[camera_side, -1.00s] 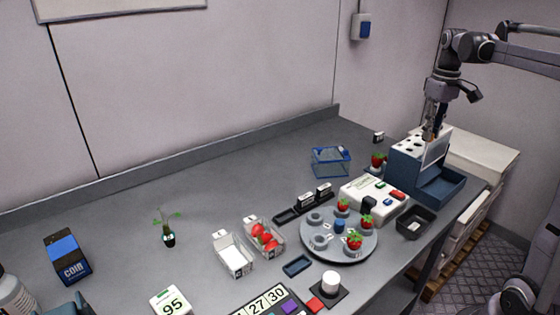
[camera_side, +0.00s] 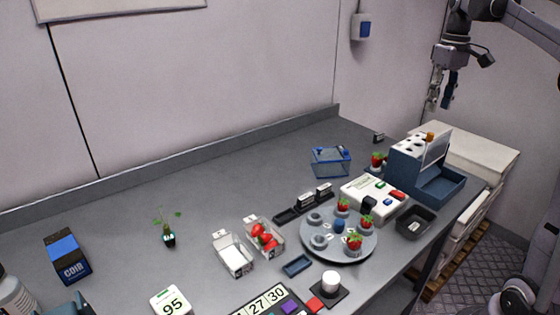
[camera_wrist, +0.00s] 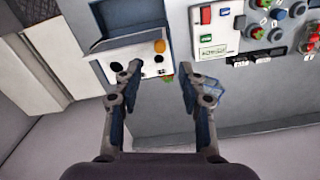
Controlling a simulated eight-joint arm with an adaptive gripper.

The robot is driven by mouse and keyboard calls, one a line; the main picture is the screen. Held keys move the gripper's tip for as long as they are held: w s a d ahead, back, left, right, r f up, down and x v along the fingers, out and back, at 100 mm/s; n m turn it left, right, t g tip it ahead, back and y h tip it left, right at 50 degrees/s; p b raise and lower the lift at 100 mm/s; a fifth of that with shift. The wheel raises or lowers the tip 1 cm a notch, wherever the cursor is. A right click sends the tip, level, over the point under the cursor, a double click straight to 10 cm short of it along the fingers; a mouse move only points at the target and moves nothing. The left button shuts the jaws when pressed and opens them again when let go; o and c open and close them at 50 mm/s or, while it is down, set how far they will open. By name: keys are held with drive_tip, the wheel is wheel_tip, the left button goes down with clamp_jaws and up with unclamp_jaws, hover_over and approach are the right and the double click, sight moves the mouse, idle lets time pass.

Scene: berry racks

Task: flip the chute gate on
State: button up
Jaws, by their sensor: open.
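A dark blue chute unit (camera_side: 405,170) stands at the right end of the bench, with a white top with dark holes and a low open tray (camera_side: 440,188). I cannot tell which part is the gate's switch. My gripper (camera_side: 440,102) is open and empty, above the unit and apart from it; its two fingers show in the wrist view (camera_wrist: 159,78).
A white box with coloured buttons (camera_side: 375,198) stands left of the unit. A grey turntable with strawberries (camera_side: 338,250), a black tray (camera_side: 415,223) and a clear blue-rimmed bin (camera_side: 331,162) are nearby. The air around my gripper is clear.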

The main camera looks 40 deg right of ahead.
drive_tip(key=shift+r, duration=2.05)
drive_tip(key=w+a+f+n+t+h, duration=0.1)
drive_tip(key=a+f+t, duration=0.15)
drive_tip(key=a, duration=0.45)
drive_tip(key=w+a+f+t, duration=0.1)
drive_tip(key=a+f, duration=0.3)
drive_tip(key=a, duration=0.4)
drive_tip(key=s+a+f+n+t+y, duration=0.1)
drive_tip(key=s+a+f+t, duration=0.2)
drive_tip(key=s+a+f, duration=0.4)
drive_tip(key=a+f, duration=0.7)
drive_tip(key=a, duration=0.1)
drive_tip(key=shift+f+n+t, duration=0.25)
drive_tip(key=shift+n+t, duration=0.05)
drive_tip(key=shift+t, duration=0.05)
